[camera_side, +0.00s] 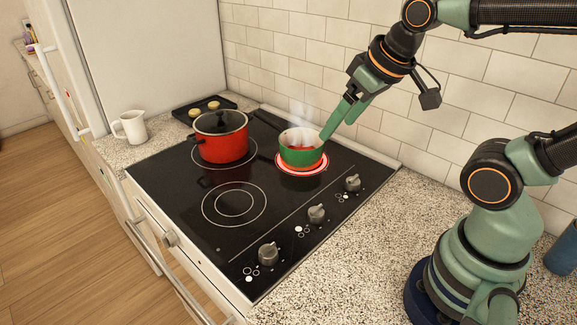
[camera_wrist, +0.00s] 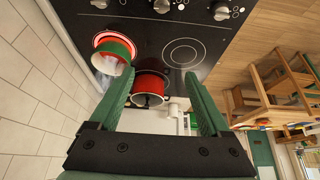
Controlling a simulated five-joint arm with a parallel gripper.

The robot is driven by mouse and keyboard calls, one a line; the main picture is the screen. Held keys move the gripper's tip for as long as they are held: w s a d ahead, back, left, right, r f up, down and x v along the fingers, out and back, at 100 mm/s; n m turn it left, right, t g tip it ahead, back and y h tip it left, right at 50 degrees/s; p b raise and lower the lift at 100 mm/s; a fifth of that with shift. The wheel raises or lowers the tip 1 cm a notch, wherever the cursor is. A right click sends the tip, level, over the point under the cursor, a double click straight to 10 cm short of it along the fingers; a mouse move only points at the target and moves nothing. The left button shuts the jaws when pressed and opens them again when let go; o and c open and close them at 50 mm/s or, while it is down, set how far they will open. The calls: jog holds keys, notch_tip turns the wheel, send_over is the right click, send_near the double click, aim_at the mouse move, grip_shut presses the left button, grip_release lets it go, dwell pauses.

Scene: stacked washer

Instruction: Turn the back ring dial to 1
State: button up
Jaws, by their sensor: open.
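The black cooktop (camera_side: 262,213) has a row of three grey dials along its right side. The dial nearest the tiled wall (camera_side: 352,183) also shows at the top left of the wrist view (camera_wrist: 98,3); its setting is too small to read. The back ring (camera_side: 302,168) glows red under a steaming green pot (camera_side: 300,153), also in the wrist view (camera_wrist: 113,50). My gripper (camera_side: 335,122) is open and empty, its fingers spread in the wrist view (camera_wrist: 158,75). In the side view it overlaps the green pot's right rim; I cannot tell whether they touch.
A middle dial (camera_side: 316,213) and a front dial (camera_side: 268,253) stand in the same row. A red pot (camera_side: 222,145) sits on another ring, left of the green one. A dark tray (camera_side: 205,107) and a white pitcher (camera_side: 131,127) stand behind. The near ring (camera_side: 234,204) is bare.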

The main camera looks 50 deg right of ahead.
jog(key=shift+d, duration=0.1)
jog(key=m+g, duration=0.6)
jog(key=m, duration=1.7)
send_near(354, 177)
jog(key=shift+n, duration=0.3)
notch_tip(354, 177, down, 10)
jog(key=shift+s+f, duration=0.1)
jog(key=shift+s, duration=0.05)
grip_shut()
